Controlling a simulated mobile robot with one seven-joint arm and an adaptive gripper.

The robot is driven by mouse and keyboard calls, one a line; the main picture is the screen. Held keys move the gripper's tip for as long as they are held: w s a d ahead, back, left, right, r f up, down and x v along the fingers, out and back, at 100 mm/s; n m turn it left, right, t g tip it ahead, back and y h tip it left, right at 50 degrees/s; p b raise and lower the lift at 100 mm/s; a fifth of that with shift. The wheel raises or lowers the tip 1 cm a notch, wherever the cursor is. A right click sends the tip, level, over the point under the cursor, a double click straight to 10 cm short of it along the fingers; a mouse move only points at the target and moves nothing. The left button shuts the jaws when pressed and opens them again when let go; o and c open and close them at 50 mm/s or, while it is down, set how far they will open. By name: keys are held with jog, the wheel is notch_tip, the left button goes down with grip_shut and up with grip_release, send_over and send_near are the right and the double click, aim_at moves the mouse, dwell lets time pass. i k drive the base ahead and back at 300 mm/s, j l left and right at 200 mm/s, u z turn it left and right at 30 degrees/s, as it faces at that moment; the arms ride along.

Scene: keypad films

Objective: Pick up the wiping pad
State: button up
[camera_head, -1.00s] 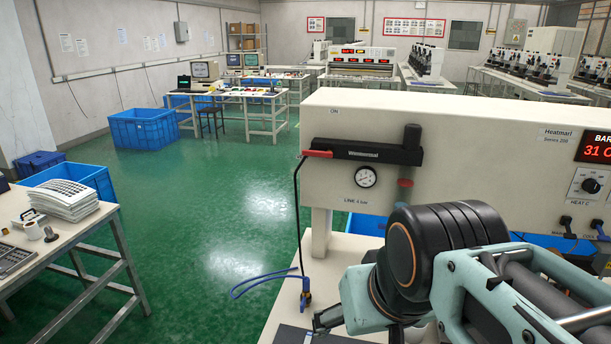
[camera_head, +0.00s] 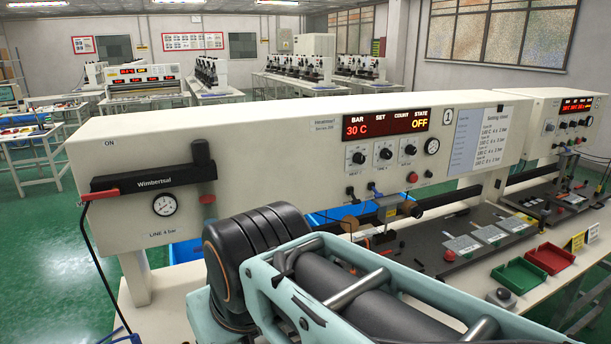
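I cannot pick out the wiping pad with certainty in the head view. A small round grey item (camera_head: 501,298) lies near the front edge of the machine's table, left of a green tray, but it is too small to identify. My teal and black arm fills the lower middle of the view and hides part of the table behind it. My gripper is outside the frame.
A long cream heat press (camera_head: 270,140) with a red display reading "30 C" and "OFF" spans the view. A green tray (camera_head: 519,276) and a red tray (camera_head: 550,258) sit on its table, with several grey plates behind. Green floor (camera_head: 50,240) is clear at left.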

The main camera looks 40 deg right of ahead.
aim_at(547, 211)
jog(key=z, duration=2.7)
jog(key=i+l, duration=0.1)
jog(key=l, duration=0.4)
jog(key=i+l, duration=0.1)
jog(key=l, duration=0.4)
jog(key=i+l, duration=0.25)
jog(key=i+l+u, duration=0.1)
jog(key=i+l, duration=0.2)
jog(key=l, duration=0.2)
jog(key=i+l, duration=0.25)
jog(key=i, duration=0.2)
jog(key=i+l, duration=0.25)
jog(key=i, duration=0.2)
jog(key=u, duration=0.05)
